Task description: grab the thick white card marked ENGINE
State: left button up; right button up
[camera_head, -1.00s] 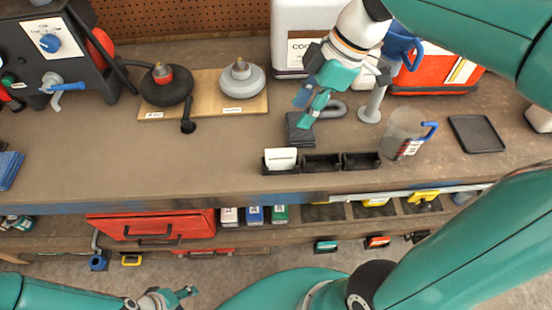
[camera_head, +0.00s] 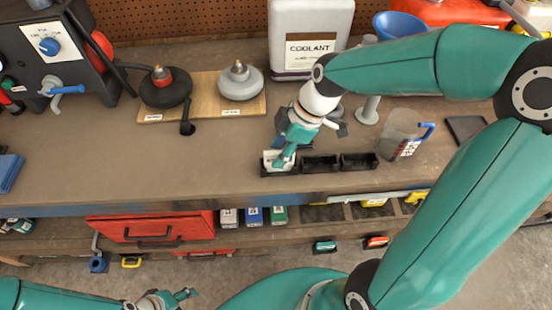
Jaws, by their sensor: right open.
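A thick white card (camera_head: 270,157) stands in the left slot of a black three-slot holder (camera_head: 320,172) near the front edge of the bench. Any marking on it is too small to read, and the gripper partly covers it. My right gripper (camera_head: 283,161) is open, pointing down with its fingers at the card; I cannot tell whether they touch it. The other two slots look empty. My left gripper (camera_head: 176,298) is low at the bottom edge, away from the bench, and its jaw opening is unclear.
A coolant jug (camera_head: 305,25) stands behind the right gripper. A clear measuring jug (camera_head: 398,135) with a blue handle and a dark tray (camera_head: 466,128) lie to the right. A wooden board (camera_head: 218,88) holds two round mounts. The bench left of the holder is clear.

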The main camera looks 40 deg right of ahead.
jog(key=shift+w+a+f, duration=0.1)
jog(key=shift+a+f, duration=0.1)
jog(key=shift+f, duration=0.2)
jog(key=shift+c, duration=0.2)
grip_shut()
jog(key=shift+r, duration=0.15)
